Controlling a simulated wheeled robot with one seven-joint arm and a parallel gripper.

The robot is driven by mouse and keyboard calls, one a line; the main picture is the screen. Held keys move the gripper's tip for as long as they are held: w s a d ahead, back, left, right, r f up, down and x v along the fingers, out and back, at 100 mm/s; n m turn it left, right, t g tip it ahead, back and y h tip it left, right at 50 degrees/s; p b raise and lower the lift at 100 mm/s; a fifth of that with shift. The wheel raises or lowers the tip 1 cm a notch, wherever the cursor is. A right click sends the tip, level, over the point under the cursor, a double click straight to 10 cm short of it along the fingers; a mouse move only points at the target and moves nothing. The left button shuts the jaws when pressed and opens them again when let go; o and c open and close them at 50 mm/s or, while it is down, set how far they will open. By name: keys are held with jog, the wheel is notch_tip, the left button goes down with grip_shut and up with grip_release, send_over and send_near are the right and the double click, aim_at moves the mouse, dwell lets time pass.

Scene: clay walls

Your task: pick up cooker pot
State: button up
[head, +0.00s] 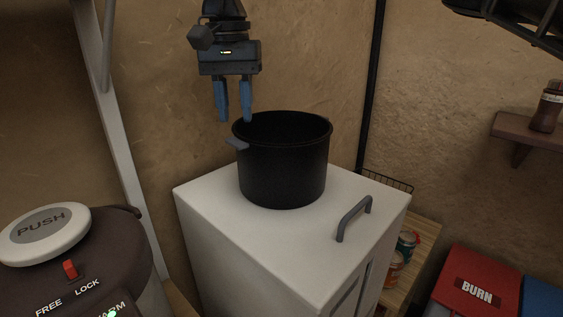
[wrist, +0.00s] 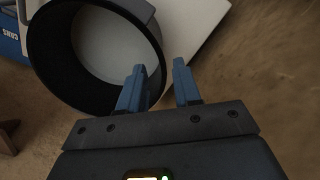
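The cooker pot (head: 283,168) is a black, open, round pot standing upright on a white cabinet (head: 205,203). A grey-blue side handle (head: 237,145) sticks out at its left rim. In the head view the right finger overlaps the rim. In the wrist view the pot (wrist: 45,62) fills the upper left, and one finger of my gripper (wrist: 160,75) overlaps its rim. I cannot tell whether the finger touches the pot.
A grey bar handle (head: 354,218) stands up on the cabinet top. A machine with a PUSH lid (head: 45,233) stands at the front left. Cans (head: 391,268) sit on a wooden shelf to the right, with a red BURN bin (head: 476,284) beyond. Walls rise close behind.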

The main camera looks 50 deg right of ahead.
jog(key=shift+f, duration=1.45)
grip_shut()
jog(key=shift+r, duration=0.1)
